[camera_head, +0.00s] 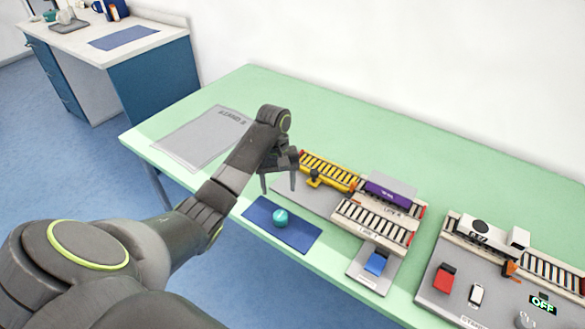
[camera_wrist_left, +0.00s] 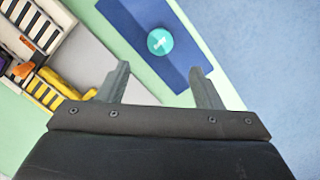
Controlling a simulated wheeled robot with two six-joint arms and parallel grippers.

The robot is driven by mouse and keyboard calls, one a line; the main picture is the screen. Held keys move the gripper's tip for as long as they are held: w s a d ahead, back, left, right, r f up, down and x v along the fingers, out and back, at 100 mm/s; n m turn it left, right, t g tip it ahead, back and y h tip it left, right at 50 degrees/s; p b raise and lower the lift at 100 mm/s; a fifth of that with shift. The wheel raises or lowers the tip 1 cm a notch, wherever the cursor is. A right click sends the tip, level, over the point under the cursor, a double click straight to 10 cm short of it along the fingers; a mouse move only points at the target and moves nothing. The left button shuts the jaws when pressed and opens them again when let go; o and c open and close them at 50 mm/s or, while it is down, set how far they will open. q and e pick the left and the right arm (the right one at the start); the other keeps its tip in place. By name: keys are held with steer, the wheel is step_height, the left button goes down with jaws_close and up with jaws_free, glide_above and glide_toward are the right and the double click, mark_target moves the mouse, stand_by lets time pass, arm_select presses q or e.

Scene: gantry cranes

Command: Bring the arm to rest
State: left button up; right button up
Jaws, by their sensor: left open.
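My left arm reaches in from the left in the head view. Its gripper (camera_head: 279,182) points down above the green table (camera_head: 440,148), just behind a blue mat (camera_head: 304,236). The gripper is open and empty, with a clear gap between the fingers in the left wrist view (camera_wrist_left: 162,88). A teal round object (camera_head: 280,217) sits on the mat, apart from the fingers. It also shows in the left wrist view (camera_wrist_left: 160,41), beyond the fingertips. My right gripper is not in view.
A crane model with a yellow track (camera_head: 328,170) and a purple block (camera_head: 391,188) stands right of the gripper. Further right is a second board with a white crane unit (camera_head: 484,233). A grey sheet (camera_head: 200,138) lies left. A blue-sided counter (camera_head: 155,78) stands behind left.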

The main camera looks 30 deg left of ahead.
arm_select(q)
steer(key=s+d+f+m+t+y, duration=0.1)
steer(key=s+f+m, duration=0.1)
steer(key=s+f, duration=0.4)
steer(key=s+d+f+m+t, duration=0.1)
steer(key=s+d+f+m, duration=0.15)
steer(key=s, duration=0.55)
steer(key=s+r+m+t+y, duration=0.1)
steer(key=s+r+m+t, duration=0.1)
steer(key=s, duration=0.7)
steer(key=s+r+m+t+y, duration=0.1)
steer(key=s+r, duration=0.2)
steer(key=s, duration=0.5)
step_height(320, 180, down, 25)
steer(key=a+g, duration=0.1)
steer(key=s+d+f+g, duration=0.1)
steer(key=s+f, duration=1.4)
steer(key=f, duration=0.1)
steer(key=shift+s+h, duration=0.25)
steer(key=shift+h, duration=0.15)
